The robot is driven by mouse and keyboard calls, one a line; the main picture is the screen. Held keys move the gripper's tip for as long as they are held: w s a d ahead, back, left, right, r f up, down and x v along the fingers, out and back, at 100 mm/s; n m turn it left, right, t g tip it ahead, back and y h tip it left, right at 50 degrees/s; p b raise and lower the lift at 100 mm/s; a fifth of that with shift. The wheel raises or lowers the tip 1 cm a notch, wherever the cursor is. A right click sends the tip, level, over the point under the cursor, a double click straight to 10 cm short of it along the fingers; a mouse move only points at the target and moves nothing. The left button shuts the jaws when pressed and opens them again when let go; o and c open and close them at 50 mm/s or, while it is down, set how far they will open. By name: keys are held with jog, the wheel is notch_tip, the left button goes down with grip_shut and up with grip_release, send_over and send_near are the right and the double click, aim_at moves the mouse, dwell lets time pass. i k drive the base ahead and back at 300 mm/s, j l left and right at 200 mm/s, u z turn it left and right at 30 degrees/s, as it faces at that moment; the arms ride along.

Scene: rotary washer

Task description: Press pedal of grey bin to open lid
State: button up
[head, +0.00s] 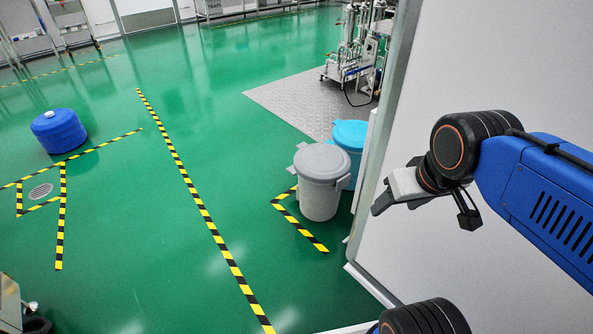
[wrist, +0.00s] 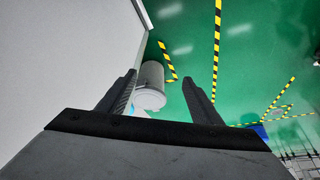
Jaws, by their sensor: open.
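The grey bin (head: 319,199) stands upright on the green floor in the middle of the head view, with its grey lid (head: 321,162) shut. No pedal can be made out on it. My gripper (head: 384,202) is open and empty. It hangs in front of the white wall, to the right of the bin in the head view and apart from it. In the wrist view the bin (wrist: 151,80) shows beyond and between the two spread fingers (wrist: 158,85), some distance away.
A blue bin (head: 350,135) stands right behind the grey one. A white wall (head: 480,60) with an edge (head: 385,120) rises close on the right. A blue drum (head: 58,130) stands at the left. Steel equipment (head: 355,45) stands at the back. The floor left of the bin is clear.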

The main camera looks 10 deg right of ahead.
aim_at(291, 169)
jog(key=i+j+z, duration=0.1)
jog(key=j, duration=0.25)
jog(key=i+j+z, duration=0.1)
jog(key=i+j, duration=0.2)
jog(key=i+j+z, duration=0.1)
jog(key=j, duration=0.35)
jog(key=i+j+z, duration=0.1)
jog(key=i+j, duration=0.15)
jog(key=j, duration=0.15)
jog(key=i+j+z, duration=0.1)
jog(key=j, duration=0.3)
jog(key=i+j+z, duration=0.1)
jog(key=j, duration=0.3)
jog(key=i+j+z, duration=0.1)
jog(key=j, duration=0.35)
jog(key=i+j+z, duration=0.1)
jog(key=j, duration=0.35)
jog(key=i+l, duration=0.1)
jog(key=l, duration=0.65)
jog(key=i, duration=0.05)
